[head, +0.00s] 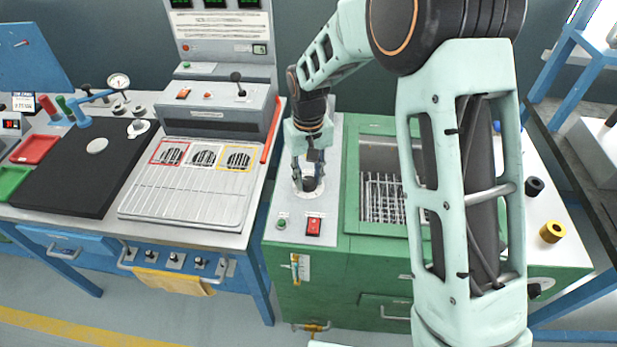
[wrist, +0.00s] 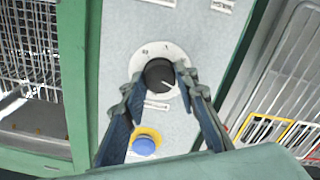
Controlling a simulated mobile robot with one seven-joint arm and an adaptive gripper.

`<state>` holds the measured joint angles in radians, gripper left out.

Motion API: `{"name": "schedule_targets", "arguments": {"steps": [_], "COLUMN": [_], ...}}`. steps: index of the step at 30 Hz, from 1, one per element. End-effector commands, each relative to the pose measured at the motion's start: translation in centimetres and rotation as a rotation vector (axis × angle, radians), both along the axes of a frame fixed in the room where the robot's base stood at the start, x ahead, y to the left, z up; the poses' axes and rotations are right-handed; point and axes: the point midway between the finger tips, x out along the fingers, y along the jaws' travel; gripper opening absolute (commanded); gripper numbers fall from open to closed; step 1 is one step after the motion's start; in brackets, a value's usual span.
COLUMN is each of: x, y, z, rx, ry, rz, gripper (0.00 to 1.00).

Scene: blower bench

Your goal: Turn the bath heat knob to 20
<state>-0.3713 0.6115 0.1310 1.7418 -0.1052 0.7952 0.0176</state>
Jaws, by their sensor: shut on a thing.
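The bath heat knob (wrist: 159,73) is a dark round knob on a white dial plate with small marks. In the wrist view its pale pointer line slants toward the lower right; the dial numbers are too small to read surely. In the head view the knob (head: 309,185) sits on the pale top panel left of the green bath (head: 352,190). My gripper (wrist: 160,80) points down over it, with one finger on each side, shut on the knob. In the head view my gripper (head: 308,176) partly hides the knob and dial.
A blue button in a yellow ring (wrist: 145,142) lies close behind the knob. A red switch (head: 314,227) and a green button (head: 281,224) are in front of it. The bath's wire basket (head: 383,199) is to the right. A wire rack (head: 185,195) lies on the left bench.

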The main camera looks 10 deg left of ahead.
Motion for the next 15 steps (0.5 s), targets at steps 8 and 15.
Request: {"name": "schedule_targets", "arguments": {"steps": [8, 15], "x": [0.07, 0.06], "y": [0.00, 0.00], "z": [0.09, 0.11], "rx": [0.001, 0.002], "ry": [-0.002, -0.001], "rz": [0.263, 0.490], "gripper": [0.03, 0.03]}}
